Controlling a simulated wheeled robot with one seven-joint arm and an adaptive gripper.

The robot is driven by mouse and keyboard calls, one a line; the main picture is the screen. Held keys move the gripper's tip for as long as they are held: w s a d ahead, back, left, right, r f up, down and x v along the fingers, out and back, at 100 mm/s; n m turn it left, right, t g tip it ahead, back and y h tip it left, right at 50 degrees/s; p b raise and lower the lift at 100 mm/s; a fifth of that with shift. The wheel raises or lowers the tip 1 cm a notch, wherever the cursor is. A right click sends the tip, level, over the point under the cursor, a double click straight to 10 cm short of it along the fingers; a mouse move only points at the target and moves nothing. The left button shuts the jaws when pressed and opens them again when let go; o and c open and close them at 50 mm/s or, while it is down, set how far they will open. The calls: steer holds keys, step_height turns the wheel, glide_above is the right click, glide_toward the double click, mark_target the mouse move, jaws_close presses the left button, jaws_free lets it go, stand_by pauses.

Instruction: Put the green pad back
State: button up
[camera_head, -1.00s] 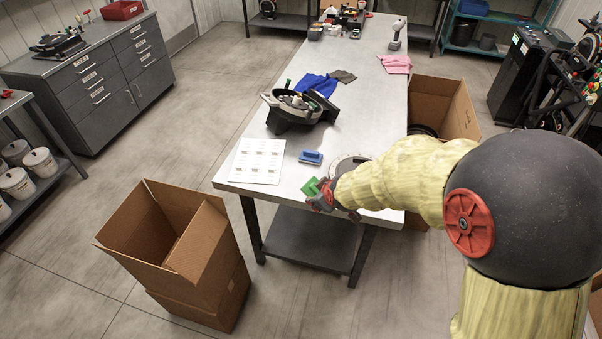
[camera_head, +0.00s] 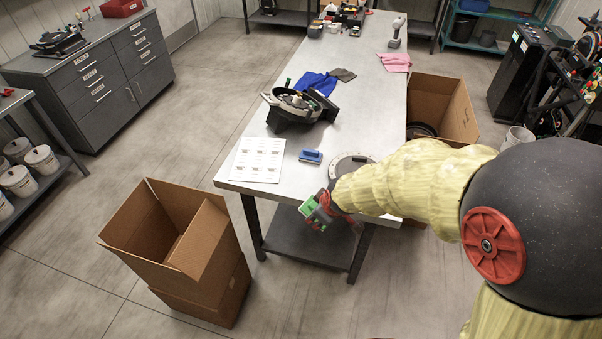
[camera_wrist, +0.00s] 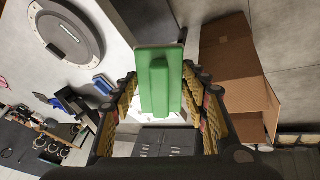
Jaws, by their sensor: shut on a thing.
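The green pad (camera_wrist: 160,85) is a flat green plate with a raised green block along its middle. In the wrist view it stands between the two fingers of my gripper (camera_wrist: 162,108), which is shut on it. In the head view my gripper (camera_head: 318,208) holds the green pad (camera_head: 308,206) at the near edge of the bench, out in front of the edge. A blue pad (camera_head: 310,156) lies on the bench top. A round grey disc plate (camera_head: 352,163) lies on the bench, partly hidden by my arm.
The metal bench (camera_head: 370,105) carries a white sheet (camera_head: 257,160), a dark seed meter housing (camera_head: 290,108) and blue cloth (camera_head: 318,82). An open cardboard box (camera_head: 215,240) stands on the floor at the left. Another box (camera_head: 462,110) stands right of the bench.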

steer(key=s+d+f+g, duration=0.2)
steer(key=s+f, duration=0.1)
steer(key=s, duration=0.8)
steer(key=s+d+f+g+h, duration=0.1)
steer(key=s+d+f+g, duration=0.1)
steer(key=s, duration=0.9)
steer(key=shift+s+f+g, duration=0.2)
steer(key=shift+f+g, duration=0.2)
steer(key=shift+g, duration=0.3)
